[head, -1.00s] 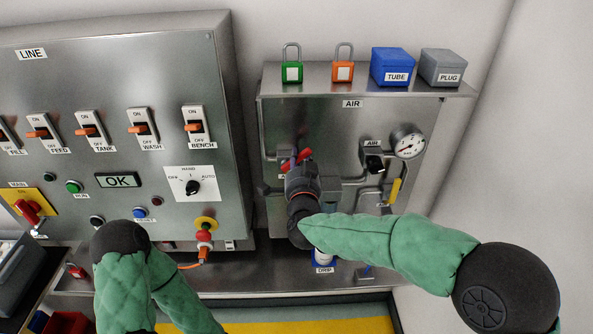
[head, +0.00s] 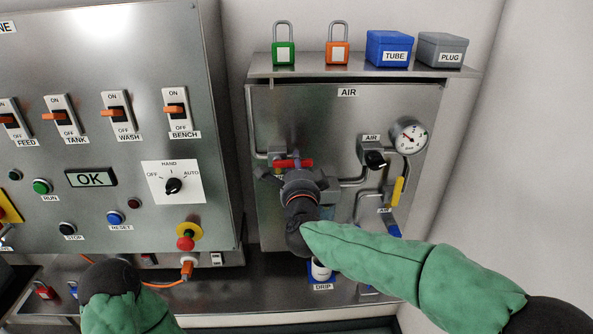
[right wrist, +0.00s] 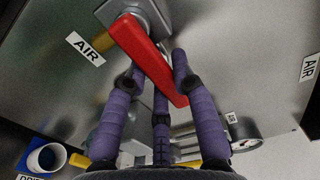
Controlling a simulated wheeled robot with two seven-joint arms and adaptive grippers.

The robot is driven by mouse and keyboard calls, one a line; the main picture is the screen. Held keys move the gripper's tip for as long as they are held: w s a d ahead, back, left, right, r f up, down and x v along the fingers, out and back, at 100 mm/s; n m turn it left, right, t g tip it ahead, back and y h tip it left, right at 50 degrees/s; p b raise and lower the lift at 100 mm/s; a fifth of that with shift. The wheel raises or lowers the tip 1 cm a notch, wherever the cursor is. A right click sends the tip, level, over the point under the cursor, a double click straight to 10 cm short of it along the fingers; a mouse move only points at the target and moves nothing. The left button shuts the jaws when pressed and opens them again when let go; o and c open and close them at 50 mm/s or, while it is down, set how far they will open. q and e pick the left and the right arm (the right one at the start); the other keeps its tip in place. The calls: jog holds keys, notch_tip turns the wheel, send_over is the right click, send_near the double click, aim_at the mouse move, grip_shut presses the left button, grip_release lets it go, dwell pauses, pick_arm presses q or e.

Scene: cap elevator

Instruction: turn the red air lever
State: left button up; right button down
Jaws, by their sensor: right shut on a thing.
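The red air lever (head: 293,163) is on the left side of the steel air panel and looks nearly level in the head view. In the right wrist view the red lever (right wrist: 150,55) runs slantwise from its pivot block between my purple fingers. My right gripper (right wrist: 158,66) is shut on the lever, with fingers on both sides of it. In the head view my right gripper (head: 295,168) is seen from behind, and its dark wrist hides the pipe below the lever. My left gripper is out of view; only part of my left arm shows at lower left.
A black air knob (head: 375,159), a gauge (head: 408,137) and a yellow handle (head: 397,191) are right of the lever. Padlocks and two boxes stand on the shelf (head: 355,73) above. A white drip cup (head: 320,270) stands below. The switch cabinet (head: 110,40) is at left.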

jog(key=shift+f, duration=0.1)
dwell(0.4)
jog(key=c, duration=1)
grip_release()
jog(key=s, duration=1.2)
